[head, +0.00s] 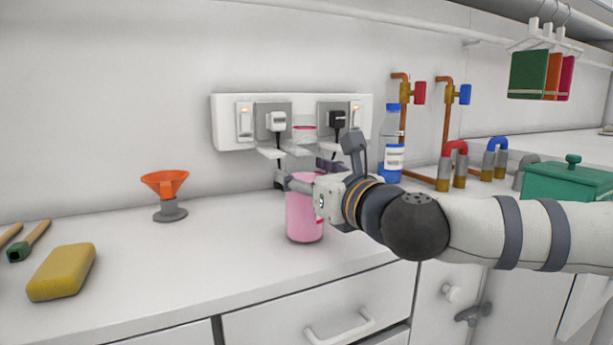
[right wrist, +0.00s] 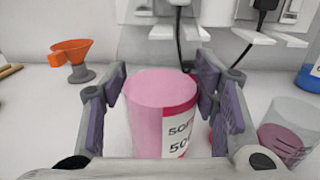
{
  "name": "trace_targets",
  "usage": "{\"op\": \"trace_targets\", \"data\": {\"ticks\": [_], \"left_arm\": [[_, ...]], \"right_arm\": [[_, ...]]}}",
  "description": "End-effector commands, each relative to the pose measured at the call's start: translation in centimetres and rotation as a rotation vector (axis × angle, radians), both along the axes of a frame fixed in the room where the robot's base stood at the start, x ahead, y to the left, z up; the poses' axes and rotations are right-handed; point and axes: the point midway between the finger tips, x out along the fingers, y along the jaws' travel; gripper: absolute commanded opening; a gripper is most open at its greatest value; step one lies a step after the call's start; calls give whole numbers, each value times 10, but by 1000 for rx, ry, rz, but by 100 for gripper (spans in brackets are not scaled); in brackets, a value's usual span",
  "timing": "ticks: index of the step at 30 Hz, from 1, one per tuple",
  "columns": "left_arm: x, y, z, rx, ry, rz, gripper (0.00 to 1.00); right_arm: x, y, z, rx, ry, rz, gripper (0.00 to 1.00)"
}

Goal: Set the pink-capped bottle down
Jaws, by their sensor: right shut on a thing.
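The pink-capped bottle (head: 304,222) stands upright near the front of the white counter, with pink contents low down and a clear upper part. A pink band shows near its top in the head view. My right gripper (head: 306,174) is shut on it, reaching in from the right. My left gripper is not in view.
A clear beaker (right wrist: 288,138) with pinkish contents stands right of the bottle. A blue-capped bottle (head: 393,157) and copper pipes (head: 446,125) are behind. An orange funnel (head: 165,182) and yellow sponge (head: 62,272) lie left, with clear counter between. Wall sockets (head: 275,107) and cables are behind.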

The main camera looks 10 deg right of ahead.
Motion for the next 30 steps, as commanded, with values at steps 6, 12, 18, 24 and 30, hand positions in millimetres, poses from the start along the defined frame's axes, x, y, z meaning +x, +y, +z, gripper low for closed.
{"op": "trace_targets", "data": {"ticks": [6,12,18,24,30], "left_arm": [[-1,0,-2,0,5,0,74],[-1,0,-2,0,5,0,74],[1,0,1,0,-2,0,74],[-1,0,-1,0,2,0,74],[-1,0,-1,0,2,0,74]], "right_arm": [[0,0,-3,0,1,0,74],[0,0,-3,0,2,0,74],[-8,-4,2,1,1,1,74],[-55,-25,0,1,1,0,74],[-96,-43,0,1,1,-1,74]]}}
